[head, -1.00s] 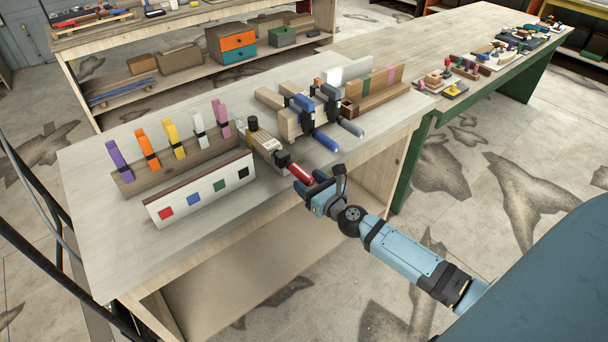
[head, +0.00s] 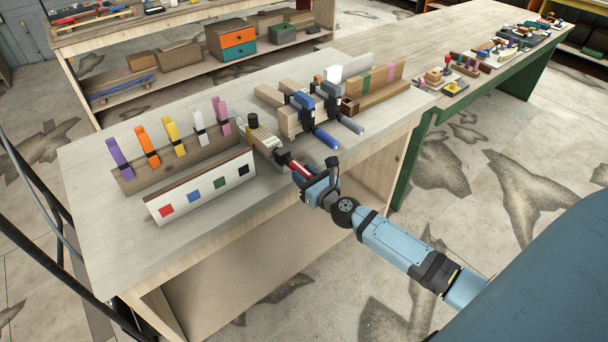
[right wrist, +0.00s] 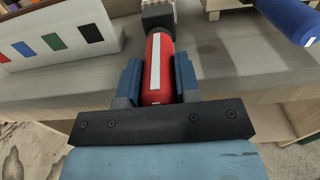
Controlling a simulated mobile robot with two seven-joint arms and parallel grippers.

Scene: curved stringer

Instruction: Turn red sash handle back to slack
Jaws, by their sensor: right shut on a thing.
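The red sash handle (head: 299,167) points toward me at the front edge of the light wooden bench, at the end of a wooden clamp piece (head: 266,140). In the right wrist view the red handle (right wrist: 158,62) shows a white stripe along its upper side and a dark collar at its far end. My right gripper (head: 304,178) is around the handle, and in the right wrist view its two blue-grey fingers (right wrist: 157,82) are closed on both sides of it. My left gripper is not in view.
A blue-handled clamp (head: 326,138) and a grey-handled one (head: 350,124) lie close right of the red handle. A rack of coloured clips (head: 180,165) and a white board with coloured squares (head: 203,189) stand left. The bench's front left is clear.

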